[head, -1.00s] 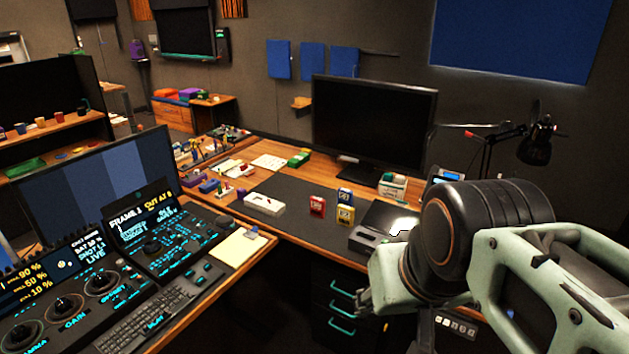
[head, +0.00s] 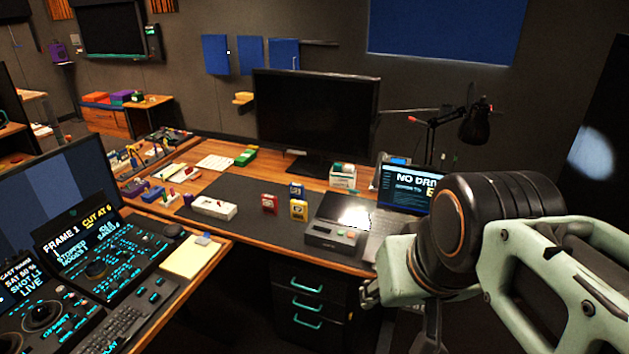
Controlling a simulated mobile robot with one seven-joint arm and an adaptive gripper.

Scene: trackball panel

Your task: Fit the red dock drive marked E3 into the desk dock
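The red dock drive (head: 270,203) stands upright on the dark desk mat; its marking is too small to read. A blue drive (head: 296,189) and a yellow drive (head: 299,210) stand just to its right. The desk dock (head: 334,236), a low dark grey box, sits at the desk's front edge, right of the drives and in front of the laptop. Its top is too small to make out in detail. My pale green and black arm fills the lower right, right of the dock. I cannot make out my gripper's fingers in this view.
A large monitor (head: 316,115) and a desk lamp (head: 476,124) stand behind. A white box (head: 214,208) lies left of the drives.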

